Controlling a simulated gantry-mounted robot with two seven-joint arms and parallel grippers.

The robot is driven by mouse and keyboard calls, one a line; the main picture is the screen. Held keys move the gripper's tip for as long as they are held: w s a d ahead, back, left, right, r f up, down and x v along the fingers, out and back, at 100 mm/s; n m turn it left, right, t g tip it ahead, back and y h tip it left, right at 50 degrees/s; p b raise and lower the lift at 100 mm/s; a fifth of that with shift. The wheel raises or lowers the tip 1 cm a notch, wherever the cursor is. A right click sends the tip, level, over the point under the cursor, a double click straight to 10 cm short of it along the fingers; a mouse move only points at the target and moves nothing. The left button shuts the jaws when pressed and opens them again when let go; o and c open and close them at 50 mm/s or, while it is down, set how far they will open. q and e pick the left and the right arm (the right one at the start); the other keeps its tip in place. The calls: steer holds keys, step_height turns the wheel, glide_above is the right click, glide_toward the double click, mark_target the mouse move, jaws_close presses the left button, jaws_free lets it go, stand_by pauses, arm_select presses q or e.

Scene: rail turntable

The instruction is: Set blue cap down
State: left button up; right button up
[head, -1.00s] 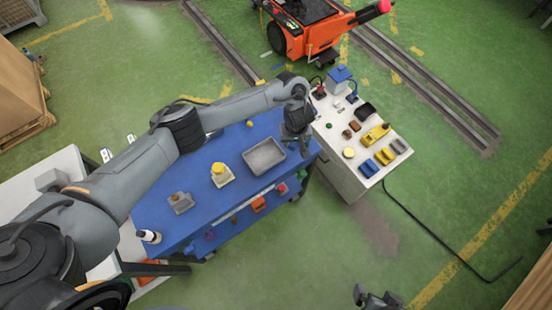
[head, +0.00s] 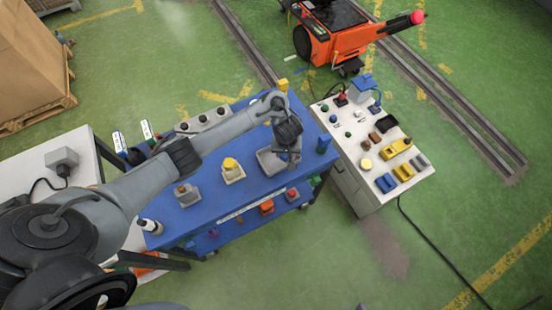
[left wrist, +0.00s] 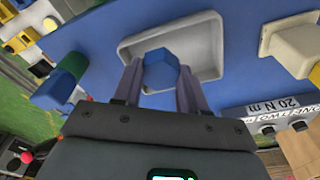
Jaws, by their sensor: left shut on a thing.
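My left gripper (head: 291,163) is shut on the blue cap (left wrist: 160,69), which shows between the two fingertips in the left wrist view as a small blue faceted piece. In that view the gripper (left wrist: 158,84) and cap are over the grey rectangular tray (left wrist: 207,48), which looks empty. I cannot tell whether the cap touches the tray. In the head view the tray (head: 266,163) is partly hidden by the gripper, and the cap cannot be made out. My right gripper is not in view.
On the blue table (head: 209,208) stand a yellow-topped block (head: 232,171), a grey block (head: 187,195) and a dark blue-green cylinder (head: 323,143). A white cabinet (head: 358,185) beside it carries several small parts. A lower shelf holds coloured pieces.

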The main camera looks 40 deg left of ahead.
mark_target(276, 160)
arm_select(q)
steer(key=a, duration=0.1)
steer(key=a+f+b, duration=0.2)
steer(key=a, duration=0.1)
steer(key=shift+s+f, duration=0.25)
steer(key=shift+s, duration=0.05)
step_height(276, 160, down, 4)
steer(key=shift+b, duration=1.25)
steer(key=shift+f, duration=0.1)
steer(key=o, duration=1.2)
steer(key=shift+c, duration=0.2)
